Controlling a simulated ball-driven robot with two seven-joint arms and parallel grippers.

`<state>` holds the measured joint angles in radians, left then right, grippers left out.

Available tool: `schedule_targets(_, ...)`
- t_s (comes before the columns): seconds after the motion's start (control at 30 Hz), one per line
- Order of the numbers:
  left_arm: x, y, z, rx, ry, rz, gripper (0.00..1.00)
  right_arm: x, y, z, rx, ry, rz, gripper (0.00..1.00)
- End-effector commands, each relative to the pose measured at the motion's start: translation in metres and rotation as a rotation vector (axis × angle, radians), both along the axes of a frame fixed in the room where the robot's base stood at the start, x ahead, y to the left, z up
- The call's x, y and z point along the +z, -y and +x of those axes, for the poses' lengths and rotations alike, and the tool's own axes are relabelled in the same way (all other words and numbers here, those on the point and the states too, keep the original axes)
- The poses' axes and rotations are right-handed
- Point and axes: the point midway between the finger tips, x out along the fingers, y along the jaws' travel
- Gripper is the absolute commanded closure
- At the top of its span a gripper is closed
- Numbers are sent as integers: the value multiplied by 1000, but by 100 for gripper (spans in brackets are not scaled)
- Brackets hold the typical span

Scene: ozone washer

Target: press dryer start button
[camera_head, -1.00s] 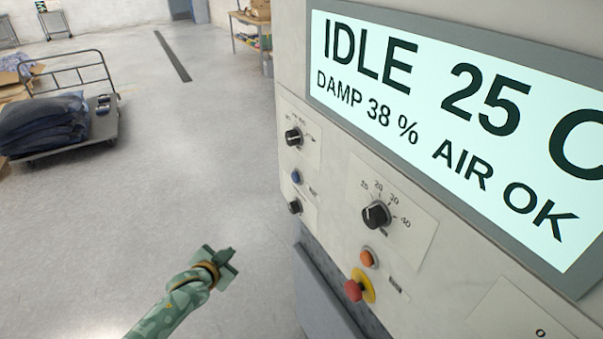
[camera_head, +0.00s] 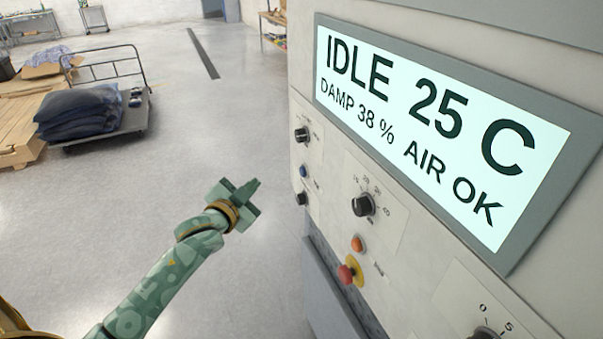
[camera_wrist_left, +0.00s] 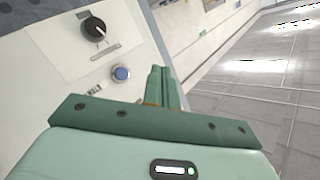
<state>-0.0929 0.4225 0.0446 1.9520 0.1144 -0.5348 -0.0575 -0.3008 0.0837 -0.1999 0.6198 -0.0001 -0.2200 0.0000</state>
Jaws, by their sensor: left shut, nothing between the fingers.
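The dryer panel (camera_head: 412,245) fills the right of the head view. Its display (camera_head: 430,130) reads IDLE 25 C, DAMP 38 %, AIR OK. An orange button (camera_head: 357,243) sits below a black dial (camera_head: 363,204), just above a red knob (camera_head: 346,274) on a yellow collar. A blue button (camera_head: 303,171) is further left between two small black knobs; a blue button (camera_wrist_left: 121,73) also shows in the left wrist view. The button labels are too small to read. My left gripper (camera_head: 252,190) is shut and empty, left of the panel and apart from it. My right gripper is not in view.
A flat cart (camera_head: 128,120) with dark folded sacks (camera_head: 80,113) stands at the left, beside a wooden pallet (camera_head: 20,135). The floor (camera_head: 190,130) between cart and panel is clear. Another dial (camera_head: 485,333) is at the lower right.

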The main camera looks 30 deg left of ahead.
Motion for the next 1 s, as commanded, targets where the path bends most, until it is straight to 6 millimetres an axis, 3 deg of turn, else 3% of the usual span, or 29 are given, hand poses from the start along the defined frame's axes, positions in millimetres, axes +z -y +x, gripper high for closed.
schedule_targets(0.27, -1, 6, 8, 0, 2, -2, 100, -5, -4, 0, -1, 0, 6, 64)
schedule_targets(0.63, -3, 39, 46, -1, 2, -2, 100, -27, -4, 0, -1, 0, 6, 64)
schedule_targets(1.0, 0, 57, 67, 0, 0, -1, 100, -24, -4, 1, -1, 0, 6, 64)
